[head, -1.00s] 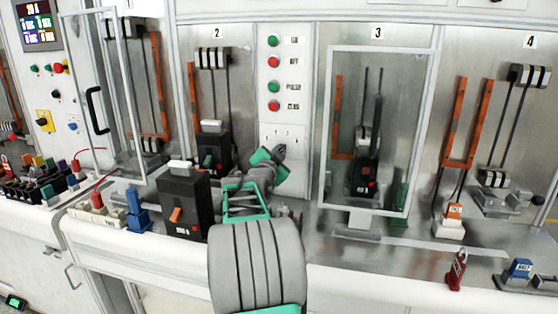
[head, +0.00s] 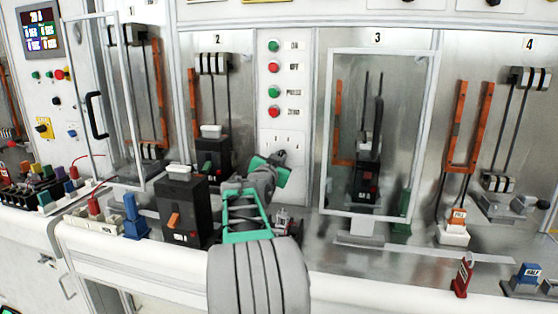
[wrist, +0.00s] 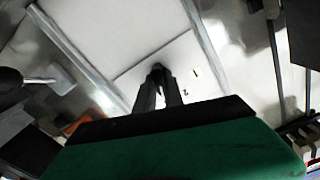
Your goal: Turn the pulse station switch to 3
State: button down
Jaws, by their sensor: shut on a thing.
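The pulse station switch is a small dark knob (wrist: 158,68) on the white station panel (head: 285,188), below a row of small numbers and a column of green and red buttons. My gripper (head: 279,157) is at the panel, shut on the knob. In the wrist view the two dark fingers (wrist: 158,82) close together around it. The fingers cover most of the knob, so I cannot read which number it points to. Small marks show on the panel to the right of the fingers.
A black breaker (head: 181,208) stands on the counter left of my arm. A clear framed door (head: 325,130) covers bay 3 to the right. A red padlock-like tag (head: 462,276) and a blue block (head: 527,277) sit at the right of the counter.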

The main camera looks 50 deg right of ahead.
jog(key=c, duration=1.4)
grip_release()
jog(key=shift+c, duration=0.2)
jog(key=shift+a, duration=0.1)
jog(key=b+v, duration=0.1)
jog(key=v, duration=0.6)
jog(key=shift+s+a, duration=0.2)
jog(key=shift+a, duration=0.1)
